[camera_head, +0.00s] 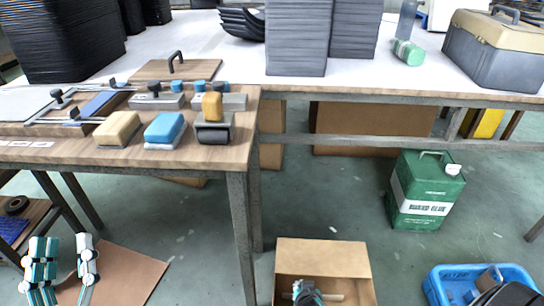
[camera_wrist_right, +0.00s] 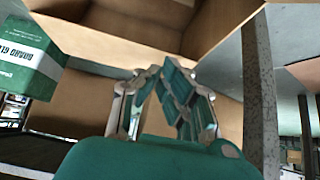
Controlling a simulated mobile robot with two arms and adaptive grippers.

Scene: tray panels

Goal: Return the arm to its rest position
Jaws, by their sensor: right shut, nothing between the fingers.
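My left gripper (camera_head: 64,243) is at the bottom left of the head view, pointing up, with its two teal fingers apart and nothing between them. It is in front of and below the wooden workbench. My right gripper (camera_head: 304,287) shows only in part at the bottom middle, over an open cardboard box (camera_head: 323,252); whether it is inside the box I cannot tell. In the right wrist view the right gripper (camera_wrist_right: 163,70) has its fingers drawn together at the tips, and they hold nothing. Cardboard walls show behind them.
The workbench (camera_head: 180,160) holds sanding blocks, a wooden panel with a handle (camera_head: 178,70) and tools. A white-topped table carries black tray stacks (camera_head: 298,40) and a toolbox (camera_head: 495,55). A green glue can (camera_head: 425,190) and a blue crate (camera_head: 437,285) stand on the floor at right.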

